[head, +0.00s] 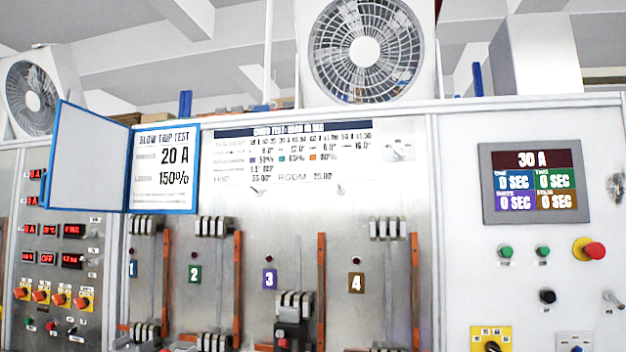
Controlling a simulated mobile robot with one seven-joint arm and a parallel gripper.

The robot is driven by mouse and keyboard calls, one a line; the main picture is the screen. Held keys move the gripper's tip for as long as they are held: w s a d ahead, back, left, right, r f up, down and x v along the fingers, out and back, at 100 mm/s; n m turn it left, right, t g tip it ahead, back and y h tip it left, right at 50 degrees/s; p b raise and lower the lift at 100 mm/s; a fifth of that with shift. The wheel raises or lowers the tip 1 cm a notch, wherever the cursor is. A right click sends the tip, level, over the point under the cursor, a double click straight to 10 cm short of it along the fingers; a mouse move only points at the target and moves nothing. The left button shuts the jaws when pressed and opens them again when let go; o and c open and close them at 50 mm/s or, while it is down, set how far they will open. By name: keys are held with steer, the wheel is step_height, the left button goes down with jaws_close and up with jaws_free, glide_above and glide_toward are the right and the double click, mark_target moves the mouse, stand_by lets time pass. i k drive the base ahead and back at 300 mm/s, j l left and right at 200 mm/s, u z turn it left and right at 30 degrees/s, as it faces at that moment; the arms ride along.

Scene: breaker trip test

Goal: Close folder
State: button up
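The folder (93,158) is blue-edged and mounted on the panel at the upper left of the head view. It stands open, with its pale cover swung out to the left. Its inner page (165,170) faces me and reads "SLOW TRIP TEST", 20 A and 150%. My gripper is not in view, so its state and its place relative to the folder are hidden.
Numbered test stations with clamps (213,228) and orange strips fill the panel below. A breaker (291,318) sits at station 3. A display (535,181) reading 30 A, buttons and a red emergency knob (592,251) are at right. Red readouts (73,231) and knobs are at left.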

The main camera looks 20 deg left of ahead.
mark_target(87, 172)
steer(key=j, duration=2.45)
steer(key=i+j, duration=0.1)
steer(key=j, duration=2.35)
steer(key=j+u, duration=0.15)
steer(key=j, duration=0.6)
steer(key=i+j+u, duration=0.1)
steer(key=j, duration=0.7)
